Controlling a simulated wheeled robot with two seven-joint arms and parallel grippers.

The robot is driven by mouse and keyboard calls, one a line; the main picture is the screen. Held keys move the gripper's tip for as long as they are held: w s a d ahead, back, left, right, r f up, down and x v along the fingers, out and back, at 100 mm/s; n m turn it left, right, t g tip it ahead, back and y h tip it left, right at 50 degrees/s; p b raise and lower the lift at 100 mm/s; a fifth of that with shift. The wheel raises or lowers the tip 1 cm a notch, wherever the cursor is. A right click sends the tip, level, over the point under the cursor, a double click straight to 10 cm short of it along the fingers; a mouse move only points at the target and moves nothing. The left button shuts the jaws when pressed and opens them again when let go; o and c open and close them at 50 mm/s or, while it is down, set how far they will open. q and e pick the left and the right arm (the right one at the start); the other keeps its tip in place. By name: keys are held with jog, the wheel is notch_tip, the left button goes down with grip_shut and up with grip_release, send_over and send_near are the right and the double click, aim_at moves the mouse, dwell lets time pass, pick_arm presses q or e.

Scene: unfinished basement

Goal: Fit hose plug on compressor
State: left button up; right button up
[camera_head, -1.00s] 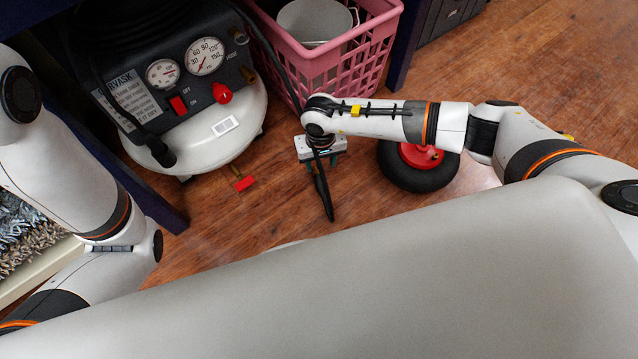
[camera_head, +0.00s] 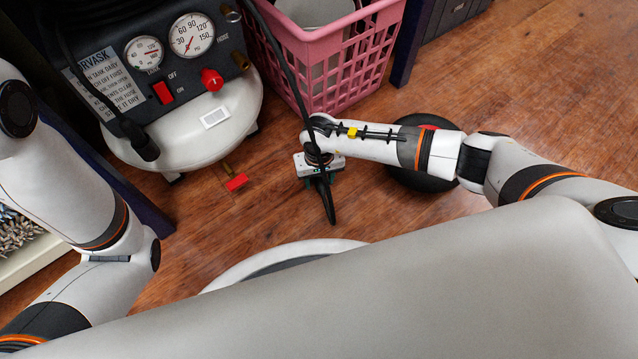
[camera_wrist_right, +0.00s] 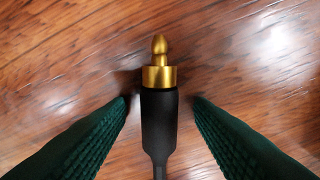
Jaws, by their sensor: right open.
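The air compressor (camera_head: 205,145) stands at upper left in the head view, with a white tank and a black panel carrying two gauges, a red switch and a red knob. A brass fitting (camera_head: 241,61) sits on the panel's right side. My right gripper (camera_head: 320,178) is over the floor right of the compressor, apart from it. In the right wrist view, the hose plug (camera_wrist_right: 158,78), brass-tipped with a black sleeve, lies between my open green-padded fingers (camera_wrist_right: 160,108), with gaps on both sides. My left arm shows at left; its gripper is out of view.
A pink basket (camera_head: 335,65) holding a grey container stands behind the right gripper. A black wheel (camera_head: 425,180) lies partly under my right arm. A red-handled brass valve (camera_head: 236,182) is low by the compressor. Wooden floor (camera_head: 540,90) is open at right.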

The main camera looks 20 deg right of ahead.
jog(key=shift+r, duration=0.1)
grip_shut()
